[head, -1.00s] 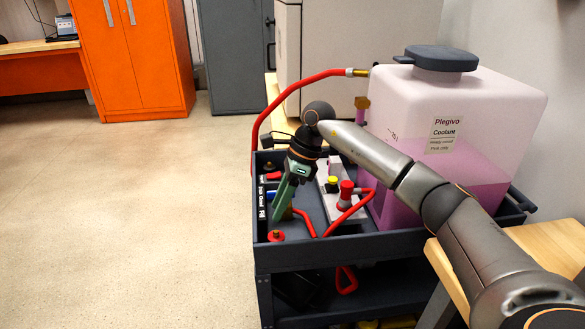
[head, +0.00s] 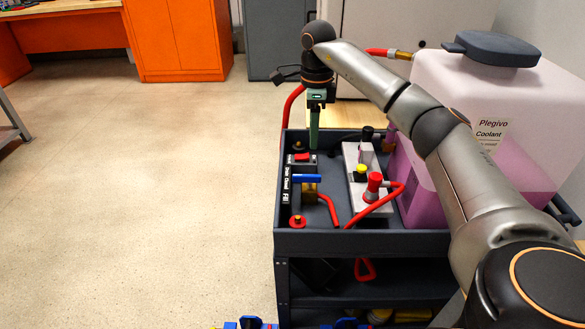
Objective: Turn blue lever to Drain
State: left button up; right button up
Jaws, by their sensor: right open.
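The blue lever (head: 306,178) sits on a brass valve (head: 309,193) at the left side of the cart's top tray. The lever lies roughly crosswise, its free end pointing left at the middle of a black label strip (head: 286,184). The strip's small print seems to read Drain, Closed and Fill, with Drain at the far end. My right gripper (head: 314,142) points down above the tray's far left part, beyond the lever and apart from it. Its green fingers show nearly edge-on, open, with nothing seen between them. My left gripper is out of view.
On the cart (head: 400,242), a red switch (head: 302,157), a grey block with red (head: 374,186) and yellow knobs, and red hoses surround the valve. The large pink coolant tank (head: 440,175) stands to the right. Open floor (head: 170,200) lies left.

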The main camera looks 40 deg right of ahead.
aim_at(310, 175)
notch_tip(310, 175, down, 12)
jog(key=shift+w+a+f+b, duration=0.15)
jog(key=shift+f+b, duration=0.1)
jog(key=shift+b, duration=0.7)
grip_shut()
